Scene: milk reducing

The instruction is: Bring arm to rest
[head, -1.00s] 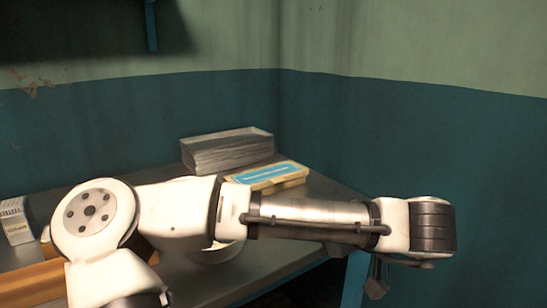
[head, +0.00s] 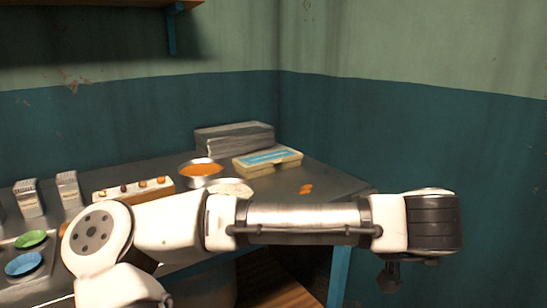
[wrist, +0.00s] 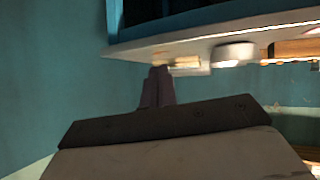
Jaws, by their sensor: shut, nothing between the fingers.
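My arm stretches across the lower part of the head view, from left to right, in front of the table (head: 330,187). My gripper (head: 388,280) hangs below the last arm link at the lower right, small and dark, off the table's right end. In the wrist view my gripper (wrist: 157,85) shows its two fingers together, with nothing between them. They point toward the table edge, which appears upside down at the top of that view.
On the table are a bowl of orange contents (head: 201,169), a yellow-and-blue box (head: 268,161), a grey stack (head: 234,138), cartons (head: 68,189), a knobbed panel (head: 132,188), a green dish (head: 31,239) and a blue dish (head: 24,264). A teal wall (head: 450,140) stands at right.

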